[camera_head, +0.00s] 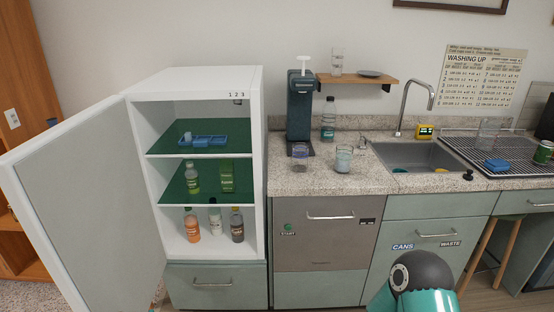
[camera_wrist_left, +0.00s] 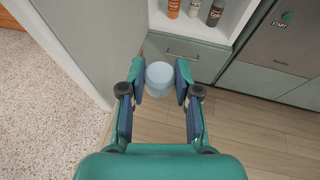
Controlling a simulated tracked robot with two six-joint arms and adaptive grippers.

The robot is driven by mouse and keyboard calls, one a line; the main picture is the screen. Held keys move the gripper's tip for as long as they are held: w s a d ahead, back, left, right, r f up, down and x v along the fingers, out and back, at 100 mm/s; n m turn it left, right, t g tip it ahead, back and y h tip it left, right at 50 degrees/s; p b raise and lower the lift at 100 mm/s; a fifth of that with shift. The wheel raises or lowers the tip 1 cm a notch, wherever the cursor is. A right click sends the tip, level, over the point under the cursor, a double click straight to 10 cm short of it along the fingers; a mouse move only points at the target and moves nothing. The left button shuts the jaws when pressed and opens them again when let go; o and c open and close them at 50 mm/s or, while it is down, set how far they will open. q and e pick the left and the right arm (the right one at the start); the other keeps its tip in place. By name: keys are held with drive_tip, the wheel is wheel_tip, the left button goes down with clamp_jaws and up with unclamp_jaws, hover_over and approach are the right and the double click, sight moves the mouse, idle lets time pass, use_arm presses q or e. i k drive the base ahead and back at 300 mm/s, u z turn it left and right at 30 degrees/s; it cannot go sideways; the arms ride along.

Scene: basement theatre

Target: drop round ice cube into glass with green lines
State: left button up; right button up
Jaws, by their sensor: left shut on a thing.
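In the left wrist view my left gripper (camera_wrist_left: 159,72) is shut on a pale blue, round ice cube (camera_wrist_left: 160,82). It holds the cube above the wooden floor, in front of the fridge's lower drawer. Neither shows in the head view. Two glasses stand on the speckled counter. The left glass (camera_head: 300,158) has a bluish-purple band. The right glass (camera_head: 343,159) looks pale green-blue; its lines are too small to make out clearly.
The white fridge's door (camera_head: 80,200) stands open at left. A blue ice tray (camera_head: 203,141) sits on its upper green shelf, with bottles below. A dark dispenser (camera_head: 300,105) stands behind the glasses. The sink (camera_head: 420,156) and drying rack (camera_head: 500,150) lie right.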

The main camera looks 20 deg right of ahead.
sight(346, 163)
drive_tip(key=k, duration=0.75)
drive_tip(key=z, duration=0.95)
drive_tip(key=i, duration=1.7)
drive_tip(key=z, duration=0.05)
